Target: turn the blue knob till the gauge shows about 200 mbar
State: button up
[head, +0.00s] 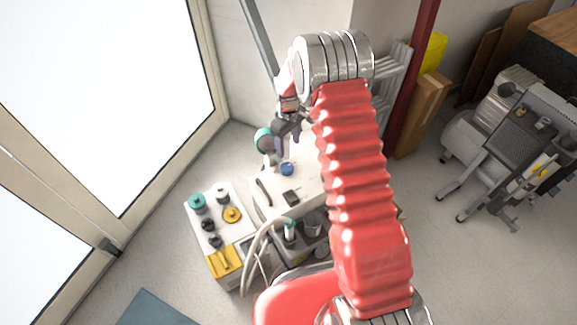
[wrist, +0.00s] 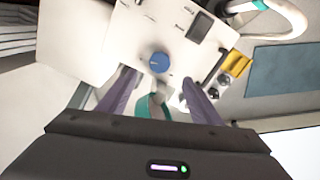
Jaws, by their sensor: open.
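The blue knob (head: 287,169) sits on the white panel of a unit (head: 312,178) in the head view. In the wrist view the blue knob (wrist: 161,62) lies between and just beyond the two purple fingertips, apart from both. My gripper (head: 288,140) is open and empty in the head view, behind the knob; its spread fingers also show in the wrist view (wrist: 158,78). A round teal-rimmed part (head: 265,139), possibly the gauge, stands at the unit's far left edge. No gauge reading is legible.
A black handle (head: 264,191) and a dark rectangle (head: 291,198) are on the panel near the knob. A tray (head: 238,222) with teal, black and yellow parts is at left. A pale hose (head: 254,245) curves in front. A wheeled machine (head: 515,135) stands at right.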

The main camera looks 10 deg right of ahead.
aim_at(288, 167)
notch_tip(288, 167, down, 14)
jog(key=shift+r, duration=0.25)
dwell(0.4)
jog(key=c, duration=1.1)
